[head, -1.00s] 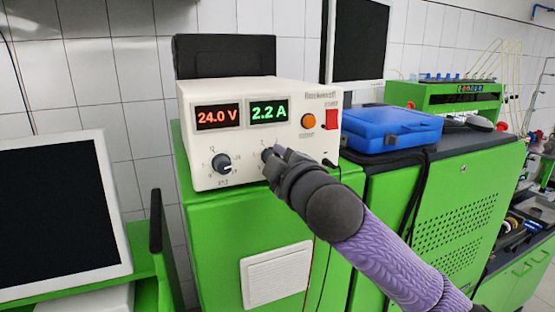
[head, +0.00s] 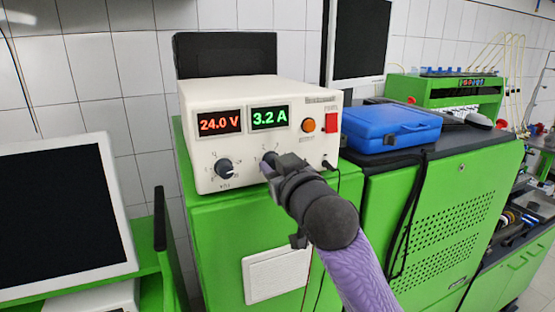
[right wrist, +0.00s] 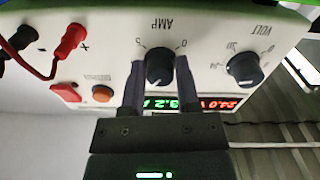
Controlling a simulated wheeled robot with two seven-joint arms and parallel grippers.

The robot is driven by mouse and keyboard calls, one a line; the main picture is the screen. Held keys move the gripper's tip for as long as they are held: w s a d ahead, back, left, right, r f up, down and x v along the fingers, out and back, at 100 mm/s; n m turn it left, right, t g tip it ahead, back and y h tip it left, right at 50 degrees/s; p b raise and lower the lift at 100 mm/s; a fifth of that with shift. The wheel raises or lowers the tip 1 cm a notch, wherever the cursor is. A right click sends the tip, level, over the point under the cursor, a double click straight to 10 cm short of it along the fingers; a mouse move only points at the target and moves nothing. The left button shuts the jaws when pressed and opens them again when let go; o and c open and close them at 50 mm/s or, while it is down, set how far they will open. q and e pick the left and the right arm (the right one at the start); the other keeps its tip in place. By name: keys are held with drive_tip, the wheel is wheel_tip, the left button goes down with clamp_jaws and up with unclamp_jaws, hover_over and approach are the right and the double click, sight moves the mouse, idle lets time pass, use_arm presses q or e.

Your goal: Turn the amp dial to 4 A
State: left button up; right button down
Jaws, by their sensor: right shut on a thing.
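The white power supply (head: 225,110) stands on a green cabinet. Its green display (head: 269,117) reads 3.2 A and its red display (head: 219,122) reads 24.0 V. The black amp dial (right wrist: 160,68) sits between the two fingers of my right gripper (right wrist: 160,75) in the right wrist view, and the gripper is shut on it. In the head view my right gripper (head: 270,165) covers most of the amp dial. The black volt dial (head: 224,168) is to its left, untouched; it also shows in the right wrist view (right wrist: 244,70). My left gripper is not in view.
An orange button (head: 308,125) and a red switch (head: 331,122) are on the panel's right side. Red and black plugs (right wrist: 72,40) with a red cable sit beside the dial. A blue case (head: 385,128) lies right of the supply. A monitor (head: 60,215) stands at left.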

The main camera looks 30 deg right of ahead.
drive_tip(key=shift+a+r+m+p, duration=0.1)
drive_tip(key=shift+m+p, duration=1.15)
drive_tip(key=shift+m, duration=0.9)
drive_tip(key=shift+r+m+p, duration=0.1)
drive_tip(key=shift+m+p, duration=1.15)
drive_tip(key=shift+m, duration=0.9)
drive_tip(key=c, duration=0.8)
unclamp_jaws()
drive_tip(key=o, duration=0.4)
drive_tip(key=shift+w+f, duration=0.15)
